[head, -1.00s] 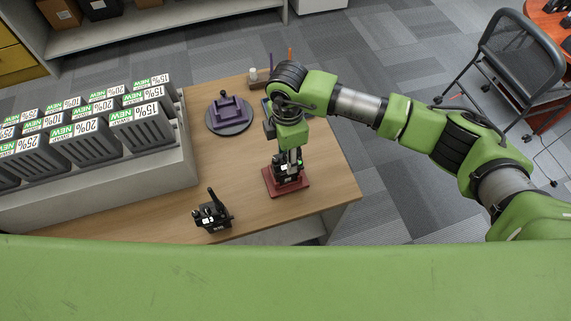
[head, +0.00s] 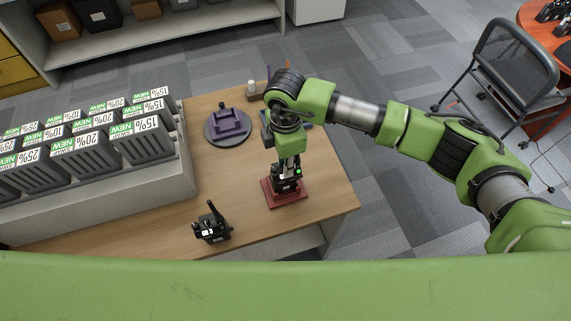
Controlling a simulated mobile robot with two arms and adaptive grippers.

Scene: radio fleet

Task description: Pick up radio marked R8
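My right gripper (head: 288,168) points down over the red base (head: 300,198) on the wooden table. A black radio (head: 283,187) stands upright on that base, directly below and partly hidden by the gripper. A small green light shows beside its top. Whether the fingers are closed on it or only around it is unclear. A second black radio (head: 211,226) with an antenna and a small pale label stands on the table's front part, apart from the gripper. No R8 marking is readable on either radio. My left gripper is not in view.
A purple cradle on a round dark base (head: 228,125) stands at the back of the table (head: 240,185). A grey rack (head: 140,195) of upright battery-like blocks fills the left side. A white bottle and pens stand at the back edge. A chair (head: 515,75) stands right.

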